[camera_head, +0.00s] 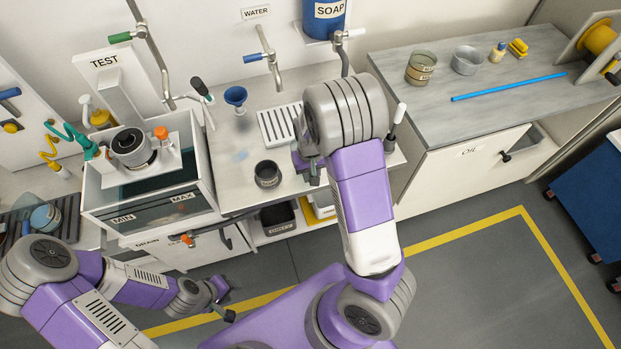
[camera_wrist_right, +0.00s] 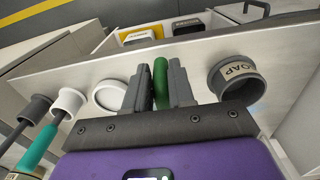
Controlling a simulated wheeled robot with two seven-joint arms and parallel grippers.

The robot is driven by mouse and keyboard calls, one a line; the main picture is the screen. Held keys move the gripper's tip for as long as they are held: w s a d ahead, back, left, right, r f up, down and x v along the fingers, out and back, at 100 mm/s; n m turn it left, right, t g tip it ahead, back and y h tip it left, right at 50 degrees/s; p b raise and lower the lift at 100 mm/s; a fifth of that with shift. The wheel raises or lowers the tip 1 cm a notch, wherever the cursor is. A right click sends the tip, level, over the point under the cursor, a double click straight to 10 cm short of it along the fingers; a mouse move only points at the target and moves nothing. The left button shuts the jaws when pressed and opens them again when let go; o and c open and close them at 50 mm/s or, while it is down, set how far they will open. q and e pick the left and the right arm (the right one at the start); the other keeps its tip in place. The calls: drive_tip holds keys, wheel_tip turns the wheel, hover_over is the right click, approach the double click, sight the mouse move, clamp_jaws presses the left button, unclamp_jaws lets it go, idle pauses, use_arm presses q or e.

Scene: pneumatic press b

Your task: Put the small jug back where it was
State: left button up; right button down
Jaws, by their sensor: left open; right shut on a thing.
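A dark grey round vessel (camera_head: 267,174) stands upright on the sink counter. A dark vessel with a SOAP label (camera_wrist_right: 236,80) is beside my right gripper in the wrist view, apart from its fingers. I cannot tell whether this is the small jug. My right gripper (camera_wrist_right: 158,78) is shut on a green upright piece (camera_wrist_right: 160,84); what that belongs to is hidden. In the head view the right gripper (camera_head: 313,176) is low over the counter, right of the dark vessel, mostly covered by its own arm. My left gripper (camera_head: 222,303) is open and empty at lower left.
A glass tank (camera_head: 150,205) stands left of the sink counter (camera_head: 235,190). A blue funnel (camera_head: 235,97), a drain grille (camera_head: 278,126) and taps are behind. The right worktop (camera_head: 500,110) holds a labelled beaker (camera_head: 421,68), a grey bowl (camera_head: 466,60) and a blue rod (camera_head: 508,86).

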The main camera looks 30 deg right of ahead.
wheel_tip(320, 180, down, 3)
drive_tip(key=shift+s+r+b, duration=0.1)
drive_tip(key=shift+b, duration=0.3)
drive_tip(key=shift+f, duration=0.2)
drive_tip(key=shift+f, duration=0.15)
drive_tip(key=c, duration=1)
unclamp_jaws()
drive_tip(key=shift+o, duration=0.2)
drive_tip(key=shift+r, duration=0.2)
